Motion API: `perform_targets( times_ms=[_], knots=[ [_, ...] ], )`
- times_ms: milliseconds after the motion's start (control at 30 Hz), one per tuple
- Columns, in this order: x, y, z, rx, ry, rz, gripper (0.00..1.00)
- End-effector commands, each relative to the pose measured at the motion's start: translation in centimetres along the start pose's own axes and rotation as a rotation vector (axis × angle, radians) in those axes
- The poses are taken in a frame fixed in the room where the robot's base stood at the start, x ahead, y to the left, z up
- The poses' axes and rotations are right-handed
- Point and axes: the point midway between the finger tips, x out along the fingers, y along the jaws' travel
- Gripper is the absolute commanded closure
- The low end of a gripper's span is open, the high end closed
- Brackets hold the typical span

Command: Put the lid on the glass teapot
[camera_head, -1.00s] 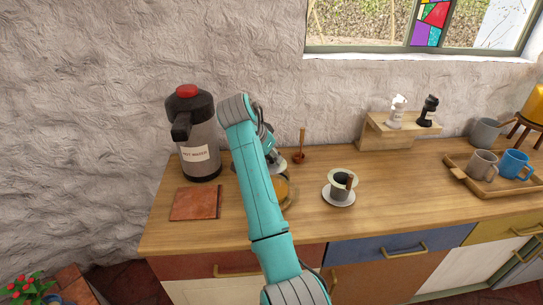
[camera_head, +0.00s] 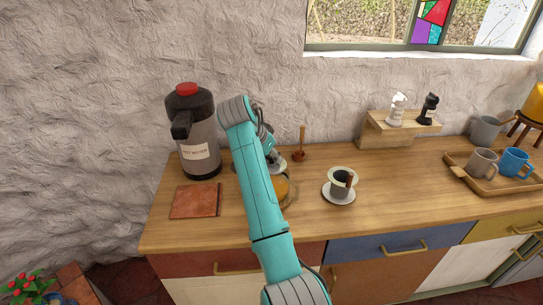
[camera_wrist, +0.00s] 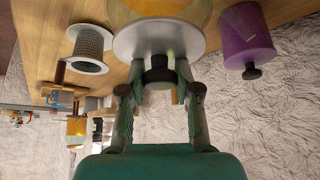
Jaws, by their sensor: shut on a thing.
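My gripper (camera_wrist: 160,78) is shut on the black knob of the lid, with one finger on each side of it. The lid (camera_wrist: 130,40) is a grey disc. In the wrist view the glass teapot (camera_wrist: 152,7), with amber contents, shows right beyond the disc. The lid lines up with the teapot's top, but I cannot tell whether it is seated or just above it. In the head view my arm covers most of the teapot; its amber side (camera_head: 282,190) shows at the arm's right edge. The gripper is mostly hidden there.
A hot water dispenser (camera_head: 198,140) and a brown tile (camera_head: 195,202) are on the left. A strainer cup (camera_head: 341,185) stands on a saucer to the right. A purple canister (camera_wrist: 247,42) is close to the teapot. A wooden stick stand (camera_head: 301,152) is behind. The counter's front right is clear.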

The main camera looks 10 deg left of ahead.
Motion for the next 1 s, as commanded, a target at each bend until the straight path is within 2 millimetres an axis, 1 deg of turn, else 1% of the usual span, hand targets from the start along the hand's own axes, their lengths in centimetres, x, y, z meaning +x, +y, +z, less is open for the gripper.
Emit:
perform_targets(
  times_ms=[433, 467, 500, 533, 567, 767, 800, 867, 900, 1000],
  knots=[
    [0.14, 0.00, 0.09, 0.000, 0.000, 0.000, 1.00],
    [0.14, 0.00, 0.09, 0.000, 0.000, 0.000, 0.60],
    [0.14, 0.00, 0.09, 0.000, 0.000, 0.000, 0.50],
    [0.14, 0.00, 0.09, 0.000, 0.000, 0.000, 0.43],
    [0.14, 0.00, 0.09, 0.000, 0.000, 0.000, 0.38],
    [0.15, 0.00, 0.10, 0.000, 0.000, 0.000, 0.38],
    [0.16, 0.00, 0.11, 0.000, 0.000, 0.000, 0.33],
    [0.16, 0.00, 0.11, 0.000, 0.000, 0.000, 0.18],
    [0.16, 0.00, 0.11, 0.000, 0.000, 0.000, 0.13],
    [0.16, 0.01, 0.11, 0.000, 0.000, 0.000, 0.13]
  ],
)
